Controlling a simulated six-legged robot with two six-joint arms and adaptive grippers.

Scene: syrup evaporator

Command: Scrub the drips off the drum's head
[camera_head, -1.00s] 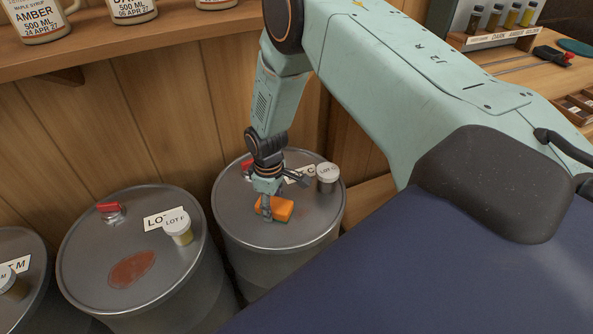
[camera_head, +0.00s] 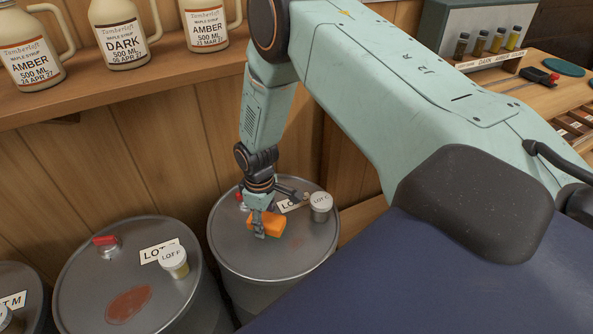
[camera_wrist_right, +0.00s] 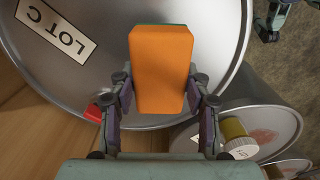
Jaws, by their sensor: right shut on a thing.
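My right gripper (camera_head: 262,226) is shut on an orange sponge (camera_head: 272,220) with a thin green side. It holds the sponge over the head of the LOT C drum (camera_head: 232,236); I cannot tell whether they touch. In the right wrist view the orange face of the sponge (camera_wrist_right: 160,72) sits between the two fingers (camera_wrist_right: 162,100), and the LOT C label (camera_wrist_right: 57,30) lies on the grey head. The left gripper does not show in the head view.
A white-capped LOT C jar (camera_head: 320,206) and a red-capped bung stand on this head. The neighbouring drum (camera_head: 75,275) bears a LOT F jar (camera_head: 173,262), a red bung (camera_head: 107,243) and a red-brown stain (camera_head: 129,304). A shelf (camera_head: 120,95) with syrup jugs hangs behind.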

